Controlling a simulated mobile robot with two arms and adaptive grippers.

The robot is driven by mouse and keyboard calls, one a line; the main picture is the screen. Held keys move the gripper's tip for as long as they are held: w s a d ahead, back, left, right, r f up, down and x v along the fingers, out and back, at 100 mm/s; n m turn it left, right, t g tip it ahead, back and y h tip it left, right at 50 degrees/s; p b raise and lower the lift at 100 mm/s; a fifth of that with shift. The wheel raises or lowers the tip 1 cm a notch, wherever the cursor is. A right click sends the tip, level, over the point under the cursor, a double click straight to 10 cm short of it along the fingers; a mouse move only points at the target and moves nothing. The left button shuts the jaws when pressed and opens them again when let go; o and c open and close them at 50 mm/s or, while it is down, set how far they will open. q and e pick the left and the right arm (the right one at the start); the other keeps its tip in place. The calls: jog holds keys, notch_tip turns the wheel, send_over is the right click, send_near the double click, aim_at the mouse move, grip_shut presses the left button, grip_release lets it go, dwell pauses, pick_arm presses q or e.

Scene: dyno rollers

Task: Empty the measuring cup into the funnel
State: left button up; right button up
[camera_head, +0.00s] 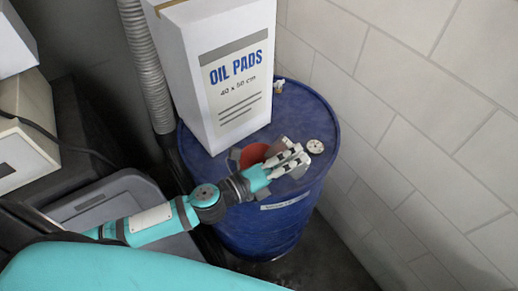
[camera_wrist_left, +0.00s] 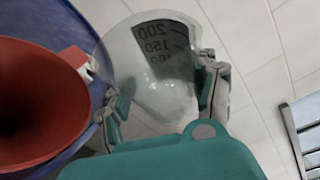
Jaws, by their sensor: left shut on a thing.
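The red funnel (camera_head: 253,155) sits on top of the blue drum (camera_head: 262,225), partly hidden by my left gripper (camera_head: 288,159). In the left wrist view, the funnel (camera_wrist_left: 40,95) opens widely at the left, with a dark inside. The clear measuring cup (camera_wrist_left: 165,80), with dark markings 200 and 150, is held between the fingers of my left gripper (camera_wrist_left: 160,105). It is beside the funnel in that view. In the head view the cup is hard to make out. I cannot tell its tilt against upright, or whether it holds anything. My right gripper is not in view.
A tall white OIL PADS box (camera_head: 222,70) stands on the drum behind the funnel. A pale round cap (camera_head: 315,146) is on the drum's top at the right. A tiled wall (camera_head: 420,110) is close on the right. A grey ribbed hose (camera_head: 147,65) runs down left of the box.

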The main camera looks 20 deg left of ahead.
aim_at(289, 174)
pick_arm(q)
jog(key=m+p, duration=0.1)
jog(key=p, duration=0.3)
jog(key=m+y+p, duration=0.1)
jog(key=m+p, duration=0.1)
jog(key=p, duration=0.2)
jog(key=shift+r+g, duration=0.35)
jog(key=shift+g, duration=0.05)
jog(key=shift+f+m+y, duration=0.3)
jog(key=shift+f+m, duration=0.2)
jog(key=shift+f, duration=0.05)
jog(key=shift+d+f+m+y+b, duration=0.1)
jog(key=shift+f+m+y+b, duration=0.2)
jog(key=shift+m, duration=0.1)
jog(key=shift+s+d+f+m+y, duration=0.15)
jog(key=shift+d+f+m+y, duration=0.5)
jog(key=shift+d+m, duration=0.3)
notch_tip(289, 174, down, 8)
jog(key=d+m+y, duration=0.1)
jog(key=m+y, duration=0.1)
jog(key=m, duration=0.1)
jog(key=shift+s+d, duration=0.35)
jog(key=shift+b, duration=0.3)
dwell(0.7)
